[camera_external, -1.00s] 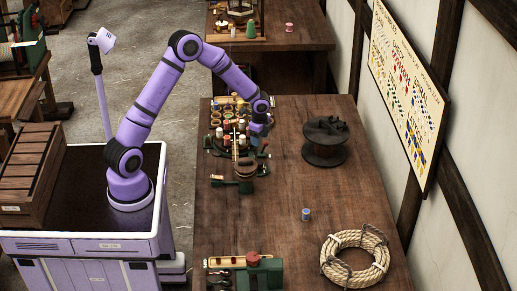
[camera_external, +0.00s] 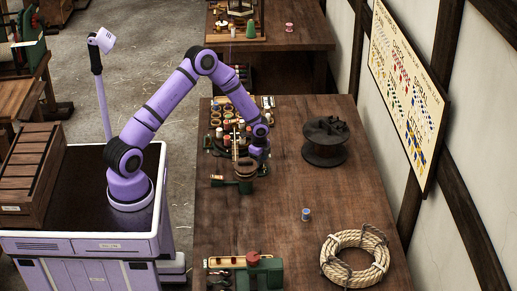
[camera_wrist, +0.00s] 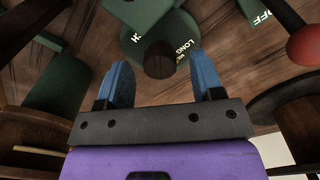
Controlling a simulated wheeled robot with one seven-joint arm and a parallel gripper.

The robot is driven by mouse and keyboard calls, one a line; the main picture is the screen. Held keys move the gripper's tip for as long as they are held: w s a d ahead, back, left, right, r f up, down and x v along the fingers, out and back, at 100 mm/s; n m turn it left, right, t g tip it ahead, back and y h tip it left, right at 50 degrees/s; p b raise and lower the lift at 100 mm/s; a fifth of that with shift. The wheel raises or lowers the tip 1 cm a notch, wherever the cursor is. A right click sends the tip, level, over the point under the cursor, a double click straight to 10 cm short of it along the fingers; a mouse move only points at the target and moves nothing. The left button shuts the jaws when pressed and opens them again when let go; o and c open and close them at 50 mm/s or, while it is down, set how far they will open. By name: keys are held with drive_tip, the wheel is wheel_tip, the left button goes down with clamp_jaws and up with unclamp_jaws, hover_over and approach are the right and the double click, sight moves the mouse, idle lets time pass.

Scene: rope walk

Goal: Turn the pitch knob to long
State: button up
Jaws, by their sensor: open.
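The pitch knob (camera_wrist: 159,60) is a dark brown round knob on a green round plate (camera_wrist: 150,22) in the wrist view. White lettering "LONG" stands on the plate to the knob's right. Another label to its left is only partly readable. My gripper (camera_wrist: 160,72) has two blue fingers, spread open, with the knob's end between or just past their tips. I cannot tell whether they touch it. Which way the knob points is unclear. In the external view my gripper (camera_external: 258,153) is low over the bobbin machine (camera_external: 228,130), and the knob cannot be made out there.
A red ball (camera_wrist: 304,46) and a green part marked "OFF" (camera_wrist: 262,14) lie right of my fingers. On the bench stand a dark spool (camera_external: 325,145), a blue thread reel (camera_external: 306,215), a rope coil (camera_external: 335,270) and a green machine (camera_external: 262,275).

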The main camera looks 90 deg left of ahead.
drive_tip(key=shift+f, duration=0.5)
drive_tip(key=c, duration=0.9)
